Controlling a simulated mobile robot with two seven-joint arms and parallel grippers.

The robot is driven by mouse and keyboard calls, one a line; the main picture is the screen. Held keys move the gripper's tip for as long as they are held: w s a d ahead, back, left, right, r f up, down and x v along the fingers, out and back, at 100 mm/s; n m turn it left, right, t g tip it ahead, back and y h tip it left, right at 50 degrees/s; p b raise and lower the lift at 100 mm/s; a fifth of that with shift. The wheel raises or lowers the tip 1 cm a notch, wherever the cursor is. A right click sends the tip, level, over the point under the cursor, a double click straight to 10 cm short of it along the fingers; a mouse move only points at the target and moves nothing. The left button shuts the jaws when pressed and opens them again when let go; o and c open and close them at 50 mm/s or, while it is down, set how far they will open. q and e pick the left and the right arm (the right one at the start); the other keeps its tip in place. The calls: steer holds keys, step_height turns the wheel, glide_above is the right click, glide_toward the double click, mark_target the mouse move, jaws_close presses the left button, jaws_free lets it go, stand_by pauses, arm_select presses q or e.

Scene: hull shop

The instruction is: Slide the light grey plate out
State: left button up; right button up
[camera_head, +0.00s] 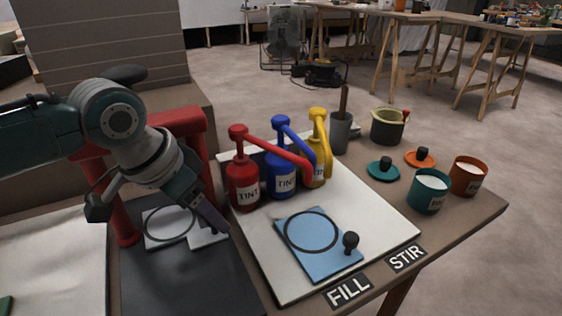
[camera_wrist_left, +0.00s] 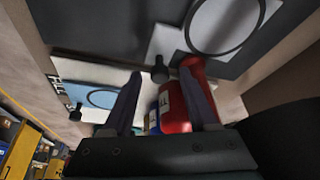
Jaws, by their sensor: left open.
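The light grey plate (camera_head: 160,218) has a dark ring drawn on it. It lies on the dark mat (camera_head: 185,280) under the red frame (camera_head: 190,122). It also shows at the top of the left wrist view (camera_wrist_left: 222,25). My left gripper (camera_head: 217,224) is open and points down over the plate's right end, hiding part of it. In the left wrist view a black knob at the plate's corner (camera_wrist_left: 160,73) appears between the fingertips; I cannot tell whether they touch it. My right gripper is not in view.
Red (camera_head: 243,185), blue (camera_head: 281,175) and yellow (camera_head: 318,165) tint bottles stand close to the right on a white board (camera_head: 395,225). A blue plate with a black knob (camera_head: 310,240) lies in front of them. Small cups (camera_head: 429,190) stand at the right.

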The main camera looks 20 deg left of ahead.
arm_select(q)
steer(key=shift+w+f, duration=0.1)
jaws_close()
stand_by(0.4)
stand_by(1.0)
